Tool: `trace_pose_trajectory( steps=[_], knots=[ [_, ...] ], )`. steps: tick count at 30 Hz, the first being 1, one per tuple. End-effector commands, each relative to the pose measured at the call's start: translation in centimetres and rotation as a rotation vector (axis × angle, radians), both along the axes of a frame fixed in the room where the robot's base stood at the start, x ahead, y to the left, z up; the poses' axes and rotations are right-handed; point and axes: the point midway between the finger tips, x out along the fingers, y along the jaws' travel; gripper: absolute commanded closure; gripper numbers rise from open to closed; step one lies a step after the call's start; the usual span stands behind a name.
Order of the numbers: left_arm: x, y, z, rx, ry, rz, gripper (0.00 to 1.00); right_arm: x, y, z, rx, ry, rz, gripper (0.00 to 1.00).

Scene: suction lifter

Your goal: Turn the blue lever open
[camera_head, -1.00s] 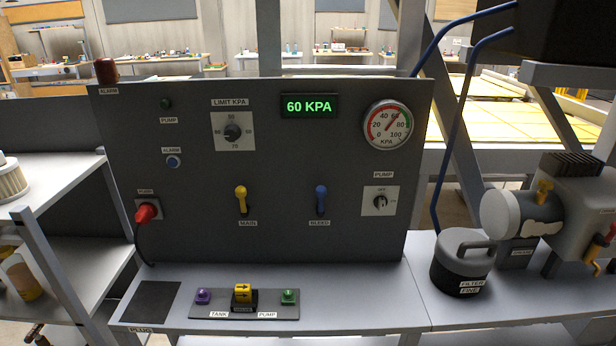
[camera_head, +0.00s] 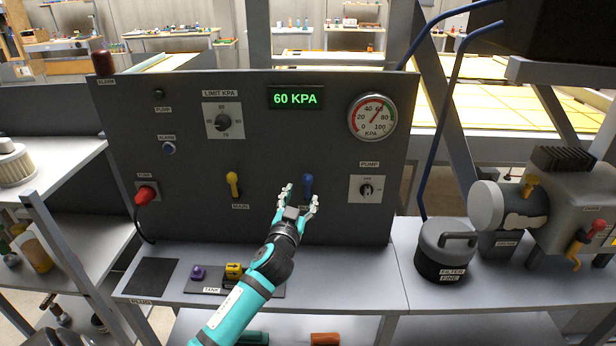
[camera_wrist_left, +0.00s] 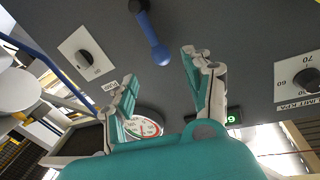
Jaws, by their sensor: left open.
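The blue lever (camera_head: 308,184) on the dark panel, above the BLEED label, has its handle pointing up from a dark hub. My left gripper (camera_head: 301,197) is open in front of the panel, with its fingers around the lower part of the lever in the head view. It hides part of the label. In the left wrist view, which is turned over, the lever (camera_wrist_left: 152,36) shows ahead of the open, empty fingers (camera_wrist_left: 160,68), with its rounded end toward the gap. I see no contact. My right gripper is not in view.
A yellow lever (camera_head: 232,184) stands left of the blue one, and a pump knob (camera_head: 366,189) is to the right. The display (camera_head: 296,98) reads 60 KPA beside a round gauge (camera_head: 372,117). A filter canister (camera_head: 442,248) stands on the shelf at right.

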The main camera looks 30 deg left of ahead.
Motion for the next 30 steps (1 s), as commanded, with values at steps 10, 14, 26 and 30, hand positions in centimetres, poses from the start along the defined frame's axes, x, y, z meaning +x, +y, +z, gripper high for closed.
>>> trace_pose_trajectory(
  steps=[10,14,26,30],
  knots=[
    [6.6,2.4,0.1,0.000,0.000,0.001,0.48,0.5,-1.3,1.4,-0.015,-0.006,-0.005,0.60],
    [7.8,2.9,0.0,0.000,0.001,0.001,0.48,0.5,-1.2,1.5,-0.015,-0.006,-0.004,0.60],
    [8.5,3.1,-0.1,0.001,0.001,-0.001,0.48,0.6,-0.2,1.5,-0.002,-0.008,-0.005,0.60],
    [8.5,3.1,-0.1,0.000,0.001,0.000,0.67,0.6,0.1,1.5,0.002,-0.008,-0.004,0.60]
  ],
)
